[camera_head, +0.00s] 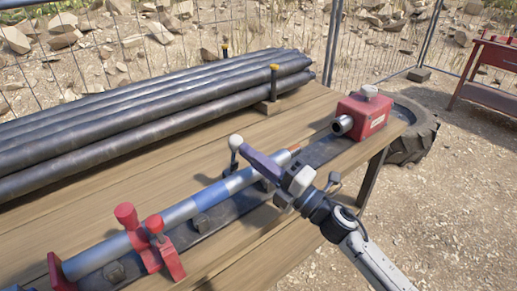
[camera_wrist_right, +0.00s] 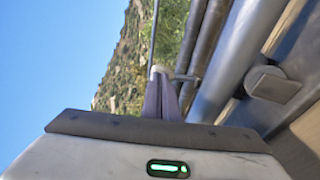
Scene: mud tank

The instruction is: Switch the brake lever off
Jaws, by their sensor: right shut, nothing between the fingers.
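A lever with a pale ball knob (camera_head: 235,143) stands up from the long rail on the table in the head view. My right gripper (camera_head: 246,153) is shut and empty, with its purple-grey fingers pointing left at that lever. The fingertips are very close to the knob; I cannot tell whether they touch. In the right wrist view the closed fingers (camera_wrist_right: 160,97) point away from the camera, and a pale knob (camera_wrist_right: 157,70) shows just past their tips. Which lever is the brake lever is not marked. My left gripper is not in view.
A blue-grey pipe (camera_head: 185,212) lies along the rail, by red clamps (camera_head: 155,225). A red box (camera_head: 362,116) sits at the far end. Stacked dark pipes (camera_head: 150,110) fill the table's back.

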